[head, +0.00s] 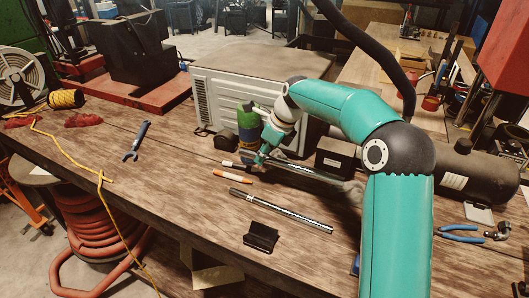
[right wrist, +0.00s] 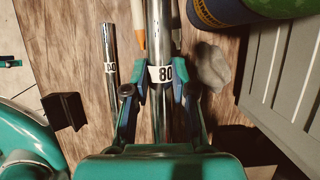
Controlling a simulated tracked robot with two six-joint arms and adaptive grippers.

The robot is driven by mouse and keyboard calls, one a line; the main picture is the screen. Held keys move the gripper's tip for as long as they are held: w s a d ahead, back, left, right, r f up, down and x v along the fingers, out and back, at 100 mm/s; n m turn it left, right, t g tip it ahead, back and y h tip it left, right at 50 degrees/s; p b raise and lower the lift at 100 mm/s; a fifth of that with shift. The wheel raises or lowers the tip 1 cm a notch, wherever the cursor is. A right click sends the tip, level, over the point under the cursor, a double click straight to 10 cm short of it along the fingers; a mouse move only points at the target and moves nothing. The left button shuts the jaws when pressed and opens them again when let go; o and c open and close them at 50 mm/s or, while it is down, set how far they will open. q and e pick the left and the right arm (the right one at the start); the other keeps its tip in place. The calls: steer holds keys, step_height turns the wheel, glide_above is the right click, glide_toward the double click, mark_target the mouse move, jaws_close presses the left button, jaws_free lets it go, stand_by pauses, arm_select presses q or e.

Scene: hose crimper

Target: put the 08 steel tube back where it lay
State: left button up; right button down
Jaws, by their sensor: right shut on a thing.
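My right gripper (head: 260,157) is shut on a steel tube (head: 305,172) close over the bench. In the right wrist view the held tube (right wrist: 154,40) runs between the fingers (right wrist: 163,92), and its white label reads 80, which may be 08 upside down. A second steel tube (head: 285,211) lies on the bench nearer the front, roughly parallel; its label is partly legible in the right wrist view (right wrist: 110,45). I cannot tell whether the held tube touches the bench. My left gripper is not in view.
An orange-and-white marker (head: 233,177) lies between the tubes. A black block (head: 262,237) sits in front.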

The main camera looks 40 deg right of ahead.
steer(key=b, duration=0.3)
glide_above(260, 180)
steer(key=s, duration=0.1)
steer(key=shift+d+f, duration=0.15)
steer(key=shift+f, duration=1.1)
steer(key=shift+d+f, duration=0.15)
steer(key=shift+f, duration=1.05)
steer(key=shift+f+b, duration=0.85)
steer(key=shift+f, duration=0.4)
steer(key=shift+f, duration=0.2)
steer(key=c, duration=0.9)
jaws_free()
steer(key=shift+o, duration=0.2)
